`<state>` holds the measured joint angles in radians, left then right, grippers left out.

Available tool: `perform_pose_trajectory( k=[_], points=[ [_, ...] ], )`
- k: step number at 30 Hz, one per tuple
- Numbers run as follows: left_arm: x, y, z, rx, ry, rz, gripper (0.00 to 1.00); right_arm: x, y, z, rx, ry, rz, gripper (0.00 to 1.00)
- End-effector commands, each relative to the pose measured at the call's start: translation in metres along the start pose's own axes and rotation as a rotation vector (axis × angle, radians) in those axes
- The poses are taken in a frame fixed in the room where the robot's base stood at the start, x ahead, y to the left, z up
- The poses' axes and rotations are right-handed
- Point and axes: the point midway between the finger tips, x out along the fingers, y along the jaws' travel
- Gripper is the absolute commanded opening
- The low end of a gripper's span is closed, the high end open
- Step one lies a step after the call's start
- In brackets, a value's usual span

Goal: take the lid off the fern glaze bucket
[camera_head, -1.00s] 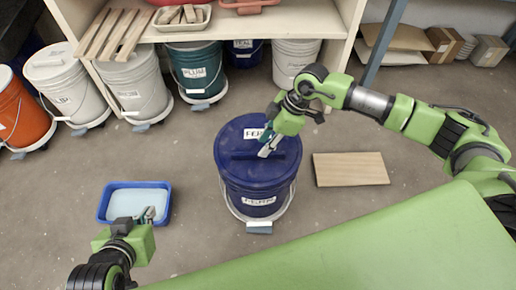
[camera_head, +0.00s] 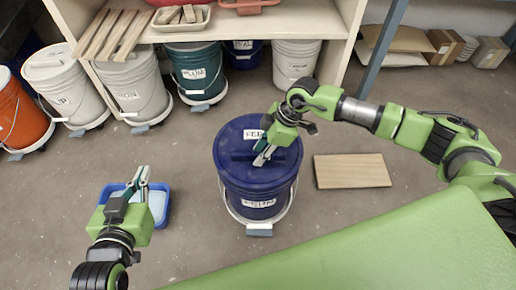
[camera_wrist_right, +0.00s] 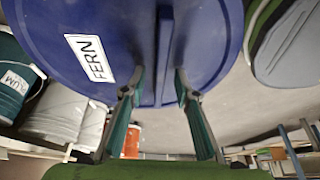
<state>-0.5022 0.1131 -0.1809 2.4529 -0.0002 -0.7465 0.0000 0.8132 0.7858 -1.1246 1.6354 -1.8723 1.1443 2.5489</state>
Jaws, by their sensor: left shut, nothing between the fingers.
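The fern glaze bucket (camera_head: 257,200) is dark blue and stands upright on a wheeled dolly in the middle of the floor. Its blue lid (camera_head: 235,146) is on it, with a white FERN label and a raised bar across the top. The lid fills the upper right wrist view (camera_wrist_right: 205,40), with the bar (camera_wrist_right: 164,60) running between my fingers. My right gripper (camera_head: 262,158) is open above the bar, one finger on each side; I cannot tell whether they touch it. My left gripper (camera_head: 141,180) is shut and empty above the small blue tub.
The small blue tub (camera_head: 166,217) of pale liquid is on the floor at left. A wooden board (camera_head: 352,171) lies right of the bucket. Several other buckets, including the teal one (camera_head: 198,70), stand by the shelf (camera_head: 270,22).

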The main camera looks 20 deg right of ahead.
Motion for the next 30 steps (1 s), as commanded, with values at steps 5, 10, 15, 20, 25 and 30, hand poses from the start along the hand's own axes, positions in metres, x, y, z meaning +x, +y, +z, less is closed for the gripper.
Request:
perform_pose_trajectory(
  k=[5,10,15,20,25,30],
  points=[
    [0.000,0.000,0.003,0.000,-0.013,0.000,0.00,0.001,0.000,0.000,0.000,0.000,0.000,0.28],
    [-0.001,0.000,0.004,0.000,-0.021,-0.001,0.00,0.001,0.000,0.000,0.000,0.000,0.000,0.28],
    [-0.001,-0.001,0.007,0.000,-0.032,-0.001,0.00,0.001,0.000,0.000,0.000,0.000,0.000,0.28],
    [-0.002,-0.001,0.012,-0.001,-0.051,-0.002,0.00,0.002,0.000,0.001,0.000,0.000,0.000,0.28],
    [-0.003,-0.001,0.015,-0.002,-0.062,-0.003,0.00,0.002,0.000,0.001,0.000,0.000,0.000,0.28],
    [-0.003,-0.001,0.016,-0.002,-0.064,-0.003,0.00,0.002,0.000,0.001,0.000,0.000,0.000,0.00]
  ],
)
